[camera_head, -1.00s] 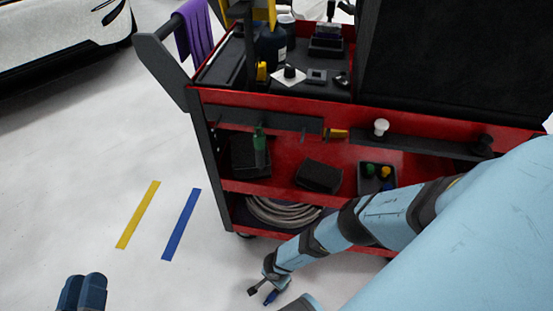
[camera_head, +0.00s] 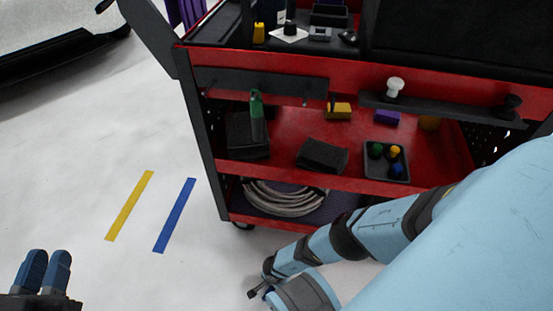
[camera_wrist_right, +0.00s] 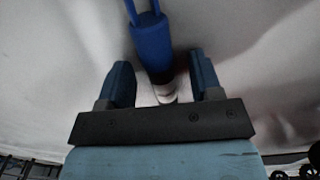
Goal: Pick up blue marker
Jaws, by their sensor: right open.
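A blue cylinder with a pale band (camera_wrist_right: 152,42), apparently the blue marker, reaches from the top of the right wrist view down between the fingers of my right gripper (camera_wrist_right: 163,85). The fingers are apart on either side of it. I cannot tell how far beyond them it lies. In the head view my right gripper (camera_head: 262,291) is low over the floor at lower centre, partly hidden by my own arm, and the marker cannot be made out there. My left gripper (camera_head: 45,265) is at the lower left, fingers side by side, away from the cart.
A red tool cart (camera_head: 285,140) stands ahead, with a black tray (camera_head: 372,170) of coloured knobs and a coiled hose (camera_head: 282,200) on its shelves. Yellow (camera_head: 129,206) and blue (camera_head: 174,215) strips lie on the open pale floor to the left.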

